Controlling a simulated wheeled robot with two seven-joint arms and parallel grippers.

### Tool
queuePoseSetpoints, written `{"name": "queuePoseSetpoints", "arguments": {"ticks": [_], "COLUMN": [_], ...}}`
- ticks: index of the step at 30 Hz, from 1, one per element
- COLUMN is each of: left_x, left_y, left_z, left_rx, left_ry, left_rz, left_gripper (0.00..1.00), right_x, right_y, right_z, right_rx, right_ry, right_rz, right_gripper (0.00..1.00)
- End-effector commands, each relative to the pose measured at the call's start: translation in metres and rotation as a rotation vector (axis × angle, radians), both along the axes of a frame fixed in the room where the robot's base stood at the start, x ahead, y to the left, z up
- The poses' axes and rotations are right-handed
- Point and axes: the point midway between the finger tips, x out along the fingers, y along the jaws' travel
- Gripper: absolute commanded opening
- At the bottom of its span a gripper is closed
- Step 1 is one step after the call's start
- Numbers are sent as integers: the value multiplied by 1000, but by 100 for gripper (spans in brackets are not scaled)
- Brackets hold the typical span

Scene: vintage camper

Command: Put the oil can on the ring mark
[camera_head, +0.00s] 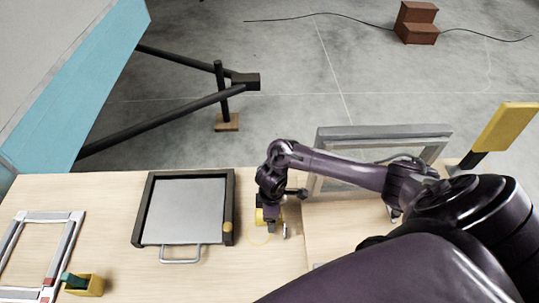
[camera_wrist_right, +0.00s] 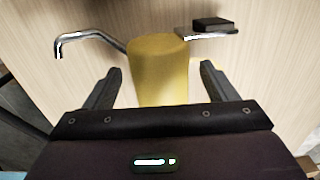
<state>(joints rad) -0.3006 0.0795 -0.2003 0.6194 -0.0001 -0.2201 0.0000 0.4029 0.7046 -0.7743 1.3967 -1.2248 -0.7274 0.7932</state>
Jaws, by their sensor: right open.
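The oil can (camera_head: 260,216) is yellow and stands on the wooden worktop, partly hidden under my right gripper. In the right wrist view the oil can (camera_wrist_right: 158,60) is upright between the fingers, with a silver spout to the left and a silver lever with a black block to the right. My right gripper (camera_wrist_right: 160,88) is open, with one finger on each side of the can and gaps showing. A faint yellow ring mark (camera_head: 258,242) shows at the can's near side in the head view. I cannot tell how much of the can stands within it. My left gripper is not in view.
A dark-framed tray (camera_head: 147,210) with a metal handle lies left of the can. A grey window frame (camera_head: 384,133) stands behind my right arm. A small yellow box (camera_head: 88,287) and a light frame (camera_head: 46,217) are at far left.

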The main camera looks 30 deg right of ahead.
Motion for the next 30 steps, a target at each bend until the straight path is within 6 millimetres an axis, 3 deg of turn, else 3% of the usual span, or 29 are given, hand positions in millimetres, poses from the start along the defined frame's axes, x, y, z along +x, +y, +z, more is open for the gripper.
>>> {"name": "queuePoseSetpoints", "arguments": {"ticks": [8,20,30], "left_x": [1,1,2], "left_y": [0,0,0], "left_z": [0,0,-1], "left_rx": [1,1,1], "left_ry": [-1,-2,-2], "left_rz": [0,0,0], "left_gripper": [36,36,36], "right_x": [0,1,1], "right_y": [0,0,0], "right_z": [-3,-2,4], "right_rx": [-1,0,1], "right_ry": [-1,-2,-3], "right_rz": [0,0,1], "right_gripper": [76,24,24]}}
